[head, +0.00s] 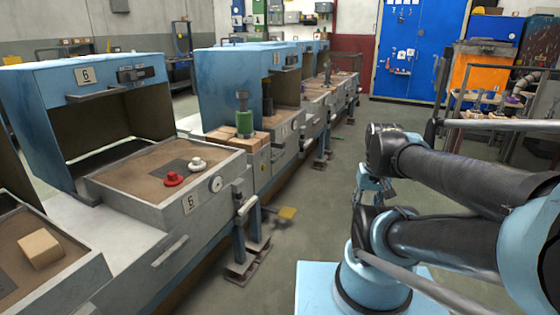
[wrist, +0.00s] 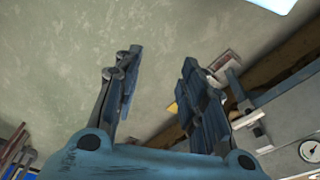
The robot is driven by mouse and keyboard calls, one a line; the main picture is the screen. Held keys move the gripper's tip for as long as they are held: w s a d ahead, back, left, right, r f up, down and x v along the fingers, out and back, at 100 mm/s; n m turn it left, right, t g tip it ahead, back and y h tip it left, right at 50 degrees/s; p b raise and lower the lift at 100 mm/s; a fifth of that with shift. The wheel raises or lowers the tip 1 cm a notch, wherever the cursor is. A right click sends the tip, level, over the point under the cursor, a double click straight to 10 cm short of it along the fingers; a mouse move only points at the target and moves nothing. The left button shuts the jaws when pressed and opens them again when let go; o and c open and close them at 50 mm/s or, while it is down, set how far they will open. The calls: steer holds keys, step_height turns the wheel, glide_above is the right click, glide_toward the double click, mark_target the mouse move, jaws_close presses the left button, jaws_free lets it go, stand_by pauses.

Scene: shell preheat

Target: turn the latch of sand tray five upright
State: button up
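No number five is legible. The near grey sand tray (head: 215,170) carries a 6 plate, matching the 6 on the blue hood behind it. A metal latch-like lever (head: 247,206) hangs tilted at that tray's right end; I cannot tell whether it is the task's latch. My gripper (head: 374,190) is right of the trays, over the aisle, apart from them. In the wrist view, my gripper (wrist: 160,62) has its two fingers spread with nothing between them. A grey housing (wrist: 285,118) with metal fittings and a dial shows right of the fingers.
Red and white knobs (head: 184,172) lie on tray six's sand. A green bottle-like object (head: 244,120) stands on tan blocks farther along. A yellow pedal (head: 287,213) sticks out low into the aisle. The floor (head: 325,200) between the trays and my arm is otherwise clear.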

steer(key=w+a+r+y, duration=0.2)
steer(key=w+a+r, duration=0.2)
steer(key=w, duration=0.5)
steer(key=w+a+r+y, duration=0.3)
steer(key=w+a+r, duration=0.15)
steer(key=w, duration=0.45)
steer(key=w+a+f+m+t+y, duration=0.1)
steer(key=w+a+y, duration=0.15)
steer(key=w, duration=0.75)
steer(key=w+a+m+y, duration=0.1)
steer(key=w+a+y, duration=0.15)
steer(key=w, duration=0.75)
steer(key=w+a+f+m+t+y, duration=0.1)
steer(key=w+a+f+y, duration=0.1)
steer(key=w+f, duration=0.45)
steer(key=w+a+f+y, duration=0.1)
steer(key=w+f, duration=0.3)
steer(key=w, duration=0.6)
steer(key=m+t+y, duration=0.1)
steer(key=t+y, duration=0.1)
steer(key=y, duration=0.2)
glide_toward(280, 157)
steer(key=x, duration=0.9)
steer(key=shift+w+a, duration=0.1)
steer(key=shift+a, duration=0.15)
